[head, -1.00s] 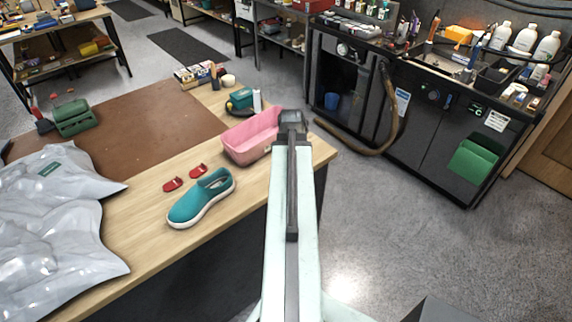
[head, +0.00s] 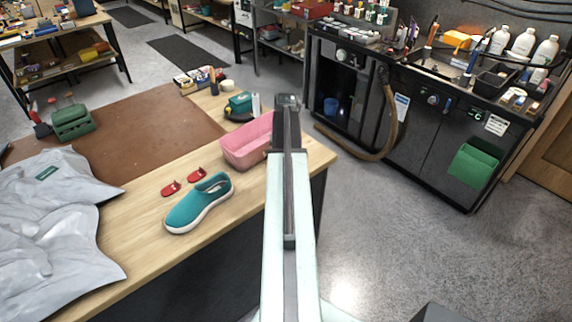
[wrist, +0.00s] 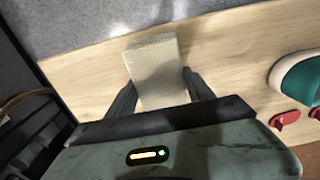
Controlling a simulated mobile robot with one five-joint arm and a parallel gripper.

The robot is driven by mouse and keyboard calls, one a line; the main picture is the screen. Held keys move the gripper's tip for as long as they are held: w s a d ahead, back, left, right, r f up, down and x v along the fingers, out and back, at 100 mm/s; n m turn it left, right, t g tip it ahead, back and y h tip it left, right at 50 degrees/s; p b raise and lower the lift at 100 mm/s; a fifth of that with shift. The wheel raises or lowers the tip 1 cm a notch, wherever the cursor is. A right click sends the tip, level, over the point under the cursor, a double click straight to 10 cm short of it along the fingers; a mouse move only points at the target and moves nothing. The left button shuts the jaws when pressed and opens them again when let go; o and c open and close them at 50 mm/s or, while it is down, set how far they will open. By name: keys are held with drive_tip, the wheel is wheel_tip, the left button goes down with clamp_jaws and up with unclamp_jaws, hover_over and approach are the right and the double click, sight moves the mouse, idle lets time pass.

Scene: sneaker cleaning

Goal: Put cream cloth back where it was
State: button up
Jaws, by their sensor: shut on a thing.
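In the wrist view, the cream cloth (wrist: 155,62) is a pale, block-shaped piece between the two dark fingers of my gripper (wrist: 158,80), which is shut on it. Light wood of the table (wrist: 85,75) shows behind and around the cloth; I cannot tell whether the cloth touches it. In the head view, my arm reaches forward at the table's right end, with its end beside the pink bin (head: 247,143). The fingers and the cloth are hidden there.
A teal shoe (head: 200,203) and two red pieces (head: 171,188) sit on the wood left of my arm. Grey crumpled plastic (head: 60,225) covers the table's near left. Open floor (head: 400,240) lies to the right.

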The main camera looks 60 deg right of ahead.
drive_tip(key=shift+d, duration=0.1)
drive_tip(key=f+b, duration=0.4)
drive_tip(key=shift+w+d, duration=0.2)
drive_tip(key=shift+r, duration=0.2)
drive_tip(key=shift+f, duration=0.1)
drive_tip(key=o, duration=1.2)
wheel_tip(320, 180, up, 12)
drive_tip(key=p, duration=1.2)
drive_tip(key=shift+s+r+p, duration=0.1)
drive_tip(key=shift+r+p, duration=0.15)
drive_tip(key=shift+p, duration=0.1)
drive_tip(key=shift+f, duration=0.1)
